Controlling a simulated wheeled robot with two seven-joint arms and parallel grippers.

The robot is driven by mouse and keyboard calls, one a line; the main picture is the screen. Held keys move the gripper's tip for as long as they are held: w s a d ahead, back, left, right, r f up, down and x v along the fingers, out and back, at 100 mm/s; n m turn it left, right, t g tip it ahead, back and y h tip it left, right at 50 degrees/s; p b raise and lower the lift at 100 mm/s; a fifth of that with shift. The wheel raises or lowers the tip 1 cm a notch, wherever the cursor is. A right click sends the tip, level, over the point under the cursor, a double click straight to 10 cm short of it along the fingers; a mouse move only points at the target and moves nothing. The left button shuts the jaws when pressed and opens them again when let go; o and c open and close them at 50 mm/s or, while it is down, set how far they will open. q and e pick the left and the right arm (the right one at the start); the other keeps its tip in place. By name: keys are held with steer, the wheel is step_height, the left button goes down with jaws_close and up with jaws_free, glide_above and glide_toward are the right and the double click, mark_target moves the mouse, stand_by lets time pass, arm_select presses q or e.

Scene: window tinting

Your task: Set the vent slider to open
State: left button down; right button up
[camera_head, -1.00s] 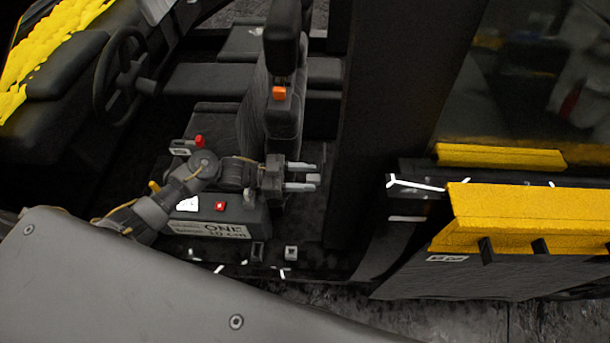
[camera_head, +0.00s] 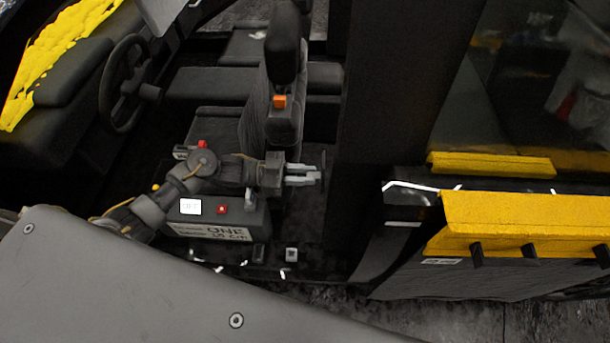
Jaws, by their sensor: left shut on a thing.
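My left gripper (camera_head: 318,175) reaches in from the left, past the near side of the seat, with its fingers pointing right toward the dark pillar. Its two pale fingers are close together and shut on a small part at their tips. That part is mostly hidden between the fingers; by its place I take it for the vent slider, but its setting cannot be read. A thin dark upright edge (camera_head: 323,160) shows just beyond the fingertips. My right gripper is not in view.
A dark seat (camera_head: 283,115) with an orange buckle stands behind the gripper. Below the arm is a box (camera_head: 215,222) with a white label and red button. The dark pillar (camera_head: 375,110) and yellow-edged door (camera_head: 530,220) are right. A steering wheel (camera_head: 125,85) is left.

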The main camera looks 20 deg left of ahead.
arm_select(q)
step_height(320, 180, up, 4)
steer(key=shift+w+r+p, duration=0.1)
steer(key=shift+w+p, duration=0.05)
steer(key=shift+p, duration=0.75)
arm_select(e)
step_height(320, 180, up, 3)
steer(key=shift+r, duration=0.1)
arm_select(q)
steer(key=c, duration=1.3)
jaws_free()
steer(key=shift+o, duration=0.3)
